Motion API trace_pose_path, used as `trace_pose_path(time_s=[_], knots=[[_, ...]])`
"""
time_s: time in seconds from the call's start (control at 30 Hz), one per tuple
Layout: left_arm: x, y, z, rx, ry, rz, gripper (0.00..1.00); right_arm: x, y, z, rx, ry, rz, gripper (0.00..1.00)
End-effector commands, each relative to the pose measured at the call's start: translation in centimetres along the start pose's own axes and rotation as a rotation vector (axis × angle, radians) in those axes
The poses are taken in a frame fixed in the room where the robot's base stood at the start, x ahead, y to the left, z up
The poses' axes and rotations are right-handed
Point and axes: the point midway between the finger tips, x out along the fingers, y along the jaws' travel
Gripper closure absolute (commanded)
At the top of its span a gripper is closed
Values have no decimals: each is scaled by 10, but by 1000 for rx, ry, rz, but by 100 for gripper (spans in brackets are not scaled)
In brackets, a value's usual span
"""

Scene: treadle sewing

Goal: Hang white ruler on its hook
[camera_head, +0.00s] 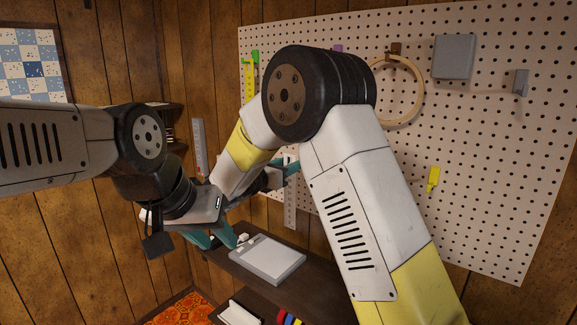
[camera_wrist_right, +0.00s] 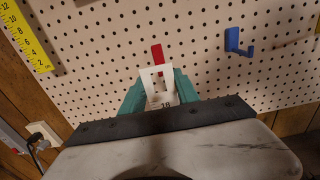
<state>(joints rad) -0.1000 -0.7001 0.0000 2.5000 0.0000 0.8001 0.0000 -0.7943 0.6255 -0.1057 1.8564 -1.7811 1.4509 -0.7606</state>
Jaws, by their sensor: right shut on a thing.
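The white ruler (camera_head: 290,205) hangs down from my right gripper (camera_head: 285,172) in front of the pegboard. In the right wrist view, the teal fingers of my right gripper (camera_wrist_right: 160,98) are shut on the ruler's upper end (camera_wrist_right: 158,73), which has a cut-out and the number 18. A red hook (camera_wrist_right: 157,52) on the pegboard shows just behind and above that end. I cannot tell whether the cut-out is around the hook or touching it. My left gripper (camera_head: 214,239) is open and empty, low at the left; its fingers point down near the dark table.
The pegboard (camera_head: 470,150) holds a yellow ruler (camera_head: 249,85), a wooden hoop (camera_head: 420,95), a grey box (camera_head: 454,57) and a blue hook (camera_wrist_right: 235,42). A white-and-grey tray (camera_head: 268,260) lies on the table below.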

Motion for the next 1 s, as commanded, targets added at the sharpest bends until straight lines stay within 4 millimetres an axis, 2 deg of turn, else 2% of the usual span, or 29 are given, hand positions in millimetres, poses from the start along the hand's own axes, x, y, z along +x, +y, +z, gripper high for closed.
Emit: trace_pose_path(time_s=[1.0], knots=[[0,0,0,0,0,0,64,62,0,-2,0,0,-1,100]])
